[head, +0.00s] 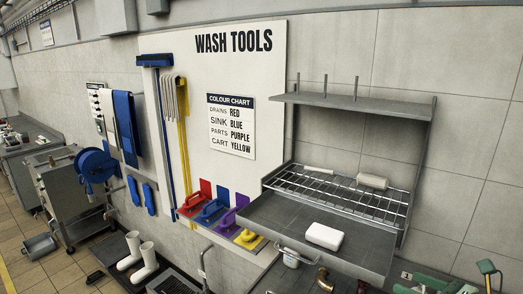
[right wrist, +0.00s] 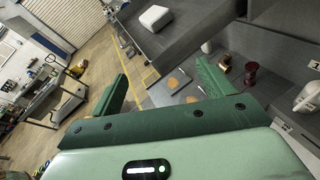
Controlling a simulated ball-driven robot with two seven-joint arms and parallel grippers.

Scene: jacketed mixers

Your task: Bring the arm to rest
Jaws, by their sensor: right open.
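My right gripper (head: 440,284) shows only in part at the lower right edge of the head view, as green pieces below the grey shelf unit. In the right wrist view its two green fingers (right wrist: 163,70) stand wide apart with nothing held between them. The gripper is open and empty. The fingers look out over a grey surface and the floor beyond. My left gripper is in neither view.
A white block (head: 323,235) lies on the grey tray (head: 275,226) below a wire rack (head: 335,190). Coloured brushes (head: 212,211) sit along the wash tools board (head: 200,100). A copper fitting (right wrist: 224,62) and dark red part (right wrist: 250,76) stand near the right finger.

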